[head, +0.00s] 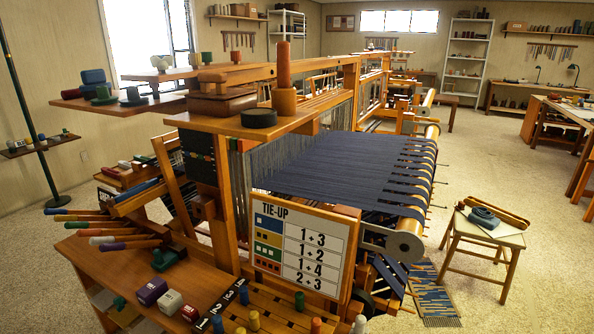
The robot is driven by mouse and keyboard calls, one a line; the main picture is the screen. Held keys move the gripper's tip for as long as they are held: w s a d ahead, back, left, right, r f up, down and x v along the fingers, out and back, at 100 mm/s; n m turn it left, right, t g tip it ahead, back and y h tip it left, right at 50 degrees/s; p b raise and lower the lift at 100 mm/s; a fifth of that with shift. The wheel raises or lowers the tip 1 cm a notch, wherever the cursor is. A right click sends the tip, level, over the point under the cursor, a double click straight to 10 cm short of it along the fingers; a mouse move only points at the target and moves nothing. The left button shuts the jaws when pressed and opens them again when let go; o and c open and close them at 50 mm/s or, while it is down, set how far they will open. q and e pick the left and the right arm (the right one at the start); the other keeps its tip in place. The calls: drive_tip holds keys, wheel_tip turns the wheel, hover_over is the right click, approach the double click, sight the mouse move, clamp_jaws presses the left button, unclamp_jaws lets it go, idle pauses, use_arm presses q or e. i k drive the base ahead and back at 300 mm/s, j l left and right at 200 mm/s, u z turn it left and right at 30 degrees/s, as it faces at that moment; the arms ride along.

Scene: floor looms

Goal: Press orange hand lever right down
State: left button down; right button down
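Several hand levers with coloured handles stick out to the left from the loom's near left side in the head view. The handle that looks orange (84,218) is just in front of the blue handle (72,211). The handles lie close together, one behind another, and point roughly level. Red, pale and purple handles (130,245) follow toward the viewer. The small size makes the exact colours hard to tell. Neither of my grippers is in view, so nothing is seen touching the levers.
A wooden shelf (85,262) with small blocks lies in front of the levers. The tie-up board (303,247) stands to the right. A dark green pole (28,120) stands at far left. Carpet (25,270) lies clear left of the levers. A stool (486,240) stands at right.

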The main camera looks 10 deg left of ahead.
sight(80, 233)
drive_tip(key=k+u, duration=0.1)
drive_tip(key=u, duration=1)
drive_tip(key=i+l+u, duration=0.1)
drive_tip(key=u, duration=0.3)
